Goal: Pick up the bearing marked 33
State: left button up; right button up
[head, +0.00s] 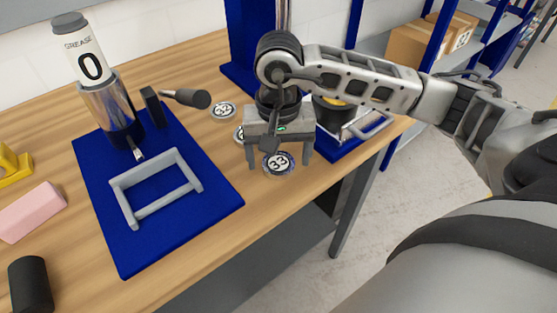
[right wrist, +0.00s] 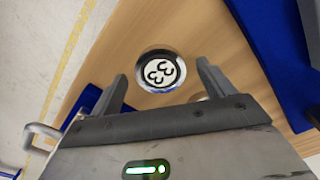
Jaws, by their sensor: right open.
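The bearing marked 33 (head: 279,163) lies flat on the wooden table, near its front edge. In the right wrist view the same bearing (right wrist: 160,71) shows ahead of the fingers, its number on a white face inside a metal ring. My right gripper (head: 279,158) is open and empty, pointing down over the bearing, with one finger to each side in the head view. In the right wrist view the fingertips (right wrist: 161,82) are spread wider than the bearing. My left gripper is not in view.
A bearing marked 32 (head: 223,111) and another, partly hidden bearing (head: 239,133) lie close by. A blue mat (head: 190,219) holds a grey frame (head: 157,189) and a grease dispenser (head: 101,85). A pink block (head: 31,212) and a black cylinder (head: 31,284) are at left.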

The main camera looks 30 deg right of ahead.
jog(key=shift+f, duration=0.1)
jog(key=shift+c, duration=0.3)
jog(key=c, duration=1.1)
